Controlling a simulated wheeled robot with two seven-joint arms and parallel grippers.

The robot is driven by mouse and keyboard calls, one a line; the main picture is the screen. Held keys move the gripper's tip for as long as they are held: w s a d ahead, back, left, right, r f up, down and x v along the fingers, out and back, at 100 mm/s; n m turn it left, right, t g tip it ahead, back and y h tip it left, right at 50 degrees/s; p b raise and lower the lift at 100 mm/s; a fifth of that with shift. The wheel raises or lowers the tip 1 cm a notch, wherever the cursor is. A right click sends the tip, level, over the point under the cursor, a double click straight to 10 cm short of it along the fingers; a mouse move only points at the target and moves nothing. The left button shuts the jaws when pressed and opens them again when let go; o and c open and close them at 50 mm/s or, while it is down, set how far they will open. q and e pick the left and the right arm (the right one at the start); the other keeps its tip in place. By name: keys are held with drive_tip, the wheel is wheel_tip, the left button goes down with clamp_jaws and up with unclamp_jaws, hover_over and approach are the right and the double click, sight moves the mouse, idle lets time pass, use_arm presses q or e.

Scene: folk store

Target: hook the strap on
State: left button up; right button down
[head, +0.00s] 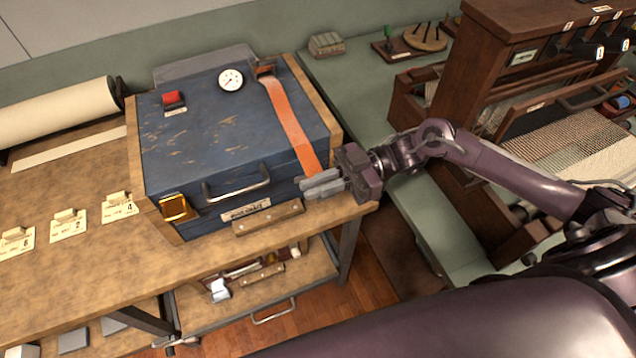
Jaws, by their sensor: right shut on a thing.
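The orange strap (289,119) runs from a dark bracket (264,69) at the back of a blue chest's lid, forward over the lid to its front right edge. My right gripper (308,185) is at the chest's front right corner, shut on the strap's lower end, which its fingers mostly hide. The blue chest (225,140) is closed, with a metal handle (237,186) and a wooden bar (268,217) on its front. A hook for the strap cannot be made out.
The chest stands on a wooden bench (60,190) with numbered cards (68,224) to the left. A round dial (230,79) and a red button (171,97) are on the lid. A wooden loom (510,80) stands to the right. A drawer (250,290) sits open below.

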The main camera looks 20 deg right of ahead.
sight(317, 200)
drive_tip(key=f+n+b, duration=0.2)
drive_tip(key=f+b, duration=0.1)
drive_tip(key=b, duration=0.2)
drive_tip(key=f+n+b, duration=0.3)
drive_tip(key=b, duration=0.2)
drive_tip(key=shift+w+n+b, duration=0.2)
drive_tip(key=shift+n+b, duration=0.1)
drive_tip(key=shift+b, duration=0.05)
drive_tip(key=c, duration=1.5)
unclamp_jaws()
drive_tip(key=shift+r, duration=0.1)
wheel_tip(317, 200, up, 20)
